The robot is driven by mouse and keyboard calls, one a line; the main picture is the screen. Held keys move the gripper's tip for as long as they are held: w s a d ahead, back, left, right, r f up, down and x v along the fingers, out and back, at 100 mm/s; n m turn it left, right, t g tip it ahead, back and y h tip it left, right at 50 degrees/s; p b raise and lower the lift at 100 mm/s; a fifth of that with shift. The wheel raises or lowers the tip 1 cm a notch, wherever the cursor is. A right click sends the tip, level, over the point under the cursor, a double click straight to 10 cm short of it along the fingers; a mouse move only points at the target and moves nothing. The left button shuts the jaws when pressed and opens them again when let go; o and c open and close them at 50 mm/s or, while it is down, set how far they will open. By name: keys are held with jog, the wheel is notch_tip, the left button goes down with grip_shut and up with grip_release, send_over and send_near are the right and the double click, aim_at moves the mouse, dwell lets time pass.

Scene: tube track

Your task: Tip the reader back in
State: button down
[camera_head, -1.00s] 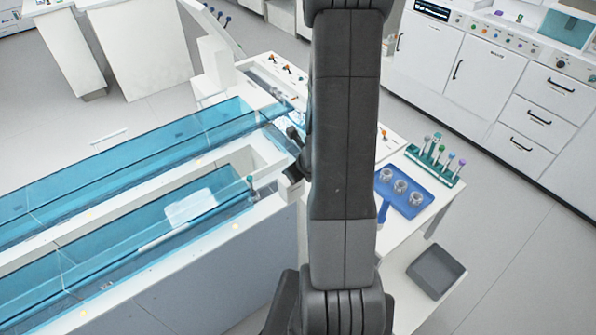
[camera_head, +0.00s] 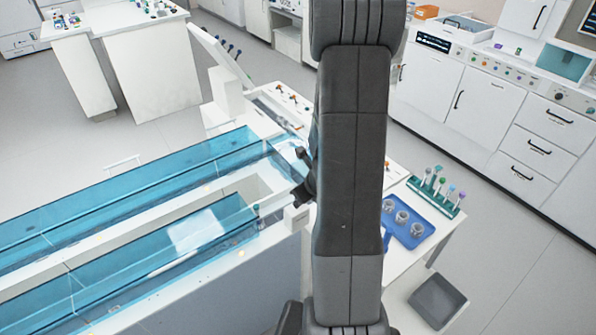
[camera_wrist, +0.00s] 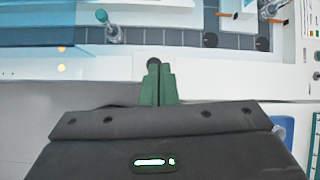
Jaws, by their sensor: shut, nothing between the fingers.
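My gripper shows in the wrist view with its green fingers (camera_wrist: 157,84) together and nothing between them. In the head view its dark end (camera_head: 303,187) is at the right end of the track, mostly behind my arm. A small white block (camera_head: 296,217) sits just below it at the track's end. A teal-capped tube (camera_wrist: 108,25) stands in the dark track, up and left of the fingers in the wrist view. A dark round spot (camera_wrist: 153,63) shows at the fingertips on the pale rim. I cannot tell which part is the reader.
Blue clear covers (camera_head: 110,190) run along the track at left. A blue tray (camera_head: 402,236) with several clear cups and a green rack (camera_head: 447,204) of tubes stand right of my arm. A tilted white panel (camera_head: 218,52) rises behind the track. A grey bin (camera_head: 438,300) is below.

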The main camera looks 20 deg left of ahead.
jog(key=shift+w+a+r, duration=0.2)
jog(key=shift+a+r, duration=0.1)
jog(key=shift+r, duration=0.45)
jog(key=shift+w+a+r, duration=0.2)
jog(key=shift+a+r, duration=0.15)
jog(key=shift+r, duration=0.4)
jog(key=shift+w+a+r, duration=0.2)
jog(key=shift+a+r, duration=0.1)
jog(key=shift+r, duration=0.45)
jog(key=shift+f, duration=0.1)
jog(key=b, duration=0.5)
send_over(297, 214)
jog(key=w+d, duration=0.1)
jog(key=d, duration=0.1)
notch_tip(297, 214, down, 9)
jog(key=shift+a, duration=0.2)
